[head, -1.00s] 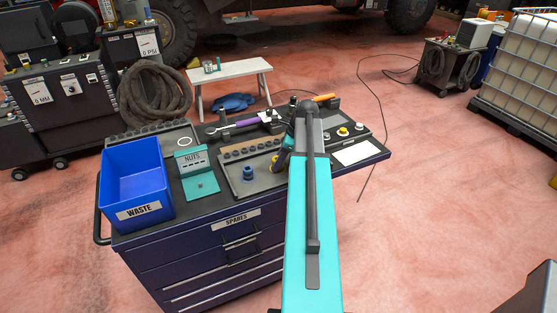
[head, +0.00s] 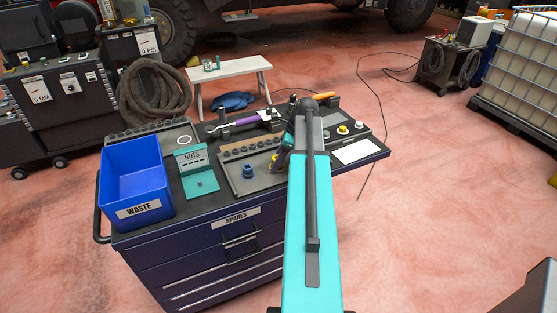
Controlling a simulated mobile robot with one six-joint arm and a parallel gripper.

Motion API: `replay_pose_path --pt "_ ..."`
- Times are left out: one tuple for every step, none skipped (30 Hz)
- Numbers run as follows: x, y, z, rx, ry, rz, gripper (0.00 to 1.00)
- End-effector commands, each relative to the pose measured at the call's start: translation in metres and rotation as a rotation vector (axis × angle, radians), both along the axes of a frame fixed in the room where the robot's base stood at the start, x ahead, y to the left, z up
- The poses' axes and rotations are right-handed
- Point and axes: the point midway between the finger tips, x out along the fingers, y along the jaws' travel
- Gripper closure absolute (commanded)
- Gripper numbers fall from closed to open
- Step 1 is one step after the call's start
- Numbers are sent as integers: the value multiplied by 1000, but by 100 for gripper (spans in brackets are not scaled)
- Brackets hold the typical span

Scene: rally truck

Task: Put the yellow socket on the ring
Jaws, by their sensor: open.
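A small yellow socket-like piece (head: 343,131) stands on the right part of the cart top, just right of my arm. A second yellow patch (head: 275,160) shows right by my gripper; I cannot tell whether it is a socket. A thin white ring (head: 184,141) lies flat at the back left of the cart. My gripper (head: 281,164) is low over the right end of the middle tray, partly hidden by my arm. Its jaws are open, and the fingertips are too small to see clearly. A blue socket (head: 248,171) stands on the middle tray, left of my gripper.
The cart (head: 200,262) also carries a blue waste bin (head: 137,170), a teal nuts holder (head: 193,160), a purple-handled tool (head: 245,121) and a white sheet (head: 357,151). A white bench (head: 229,69) stands behind. Red floor right of the cart is mostly open.

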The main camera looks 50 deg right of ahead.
Motion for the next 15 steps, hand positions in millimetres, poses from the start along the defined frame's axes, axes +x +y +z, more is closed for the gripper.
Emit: replay_pose_path --pt "-1 -1 2 -1 -1 0 48" --pt "-1 -2 4 -2 -1 -1 48" --pt "-2 -2 7 -2 -2 -1 48" --pt "-3 -3 9 -2 -2 -1 48" --pt "-4 -3 11 -2 -2 -1 48" --pt "-5 -4 15 -2 -1 -1 48" --pt "-6 -5 17 -2 -1 -1 48" --pt "-7 -5 20 -2 -1 -1 48" --pt "-8 -6 25 -2 -2 -1 48" --pt "-10 -7 28 -2 -2 -1 48" --pt "-11 -8 31 -2 -1 -1 48" --pt "-13 -9 36 -2 -1 -1 48" --pt "-14 -10 39 -2 -2 -1 48" --pt "-15 -11 43 -3 -3 -2 48" --pt "-16 -12 47 -2 -2 -1 48"
